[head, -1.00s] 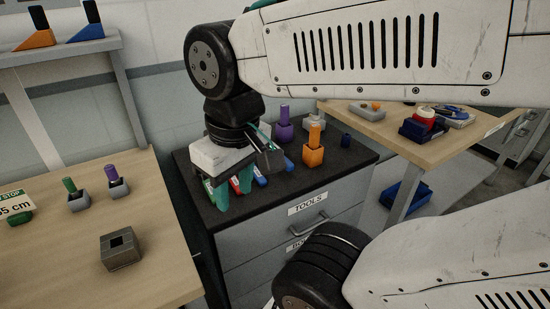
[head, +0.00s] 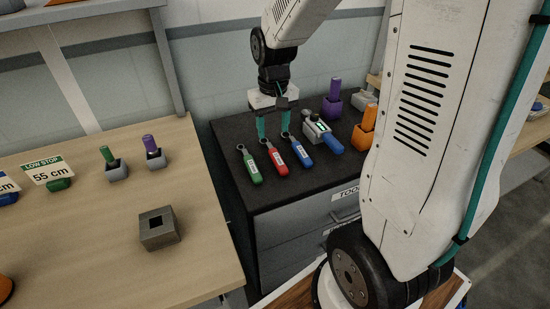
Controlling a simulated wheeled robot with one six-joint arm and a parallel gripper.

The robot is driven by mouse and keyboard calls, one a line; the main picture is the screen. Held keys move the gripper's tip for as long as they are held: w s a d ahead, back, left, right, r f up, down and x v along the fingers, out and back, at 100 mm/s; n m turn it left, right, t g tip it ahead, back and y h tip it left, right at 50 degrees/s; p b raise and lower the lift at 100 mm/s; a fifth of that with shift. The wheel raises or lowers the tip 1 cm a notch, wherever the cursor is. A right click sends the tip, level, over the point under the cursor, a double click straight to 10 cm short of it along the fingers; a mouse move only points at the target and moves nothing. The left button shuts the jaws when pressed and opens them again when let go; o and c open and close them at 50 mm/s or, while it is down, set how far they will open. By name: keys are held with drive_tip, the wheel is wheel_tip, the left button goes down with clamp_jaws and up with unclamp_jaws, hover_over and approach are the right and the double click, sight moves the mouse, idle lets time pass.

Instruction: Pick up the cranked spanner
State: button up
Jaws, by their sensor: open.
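Three spanners with coloured, labelled handles lie in a row on the dark cabinet top: a green-handled spanner (head: 254,173), a red-handled spanner (head: 279,161) and a blue-handled spanner (head: 302,155). To their right, a grey block (head: 313,131) has a second blue handle (head: 332,144) at its front. I cannot tell from the shapes which one is the cranked spanner. My gripper (head: 273,130) is open, its teal fingers pointing down over the head ends of the red and blue spanners. Nothing shows between the fingers. Whether the tips touch anything is unclear.
A purple holder (head: 332,104) and an orange holder (head: 364,133) stand at the cabinet's right. A wooden bench (head: 95,230) on the left carries a grey square socket (head: 159,228) and small pegged blocks. The cabinet top (head: 300,190) is clear in front of the handles.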

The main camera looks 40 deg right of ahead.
hover_over(276, 154)
drive_tip(key=f, duration=0.4)
drive_tip(key=shift+w+a+f, duration=0.2)
drive_tip(key=shift+a, duration=0.1)
drive_tip(key=f, duration=0.7)
drive_tip(key=shift+s+d+f, duration=0.15)
drive_tip(key=shift+s+f, duration=0.15)
drive_tip(key=shift+f, duration=0.1)
drive_tip(key=shift+c, duration=0.3)
clamp_jaws()
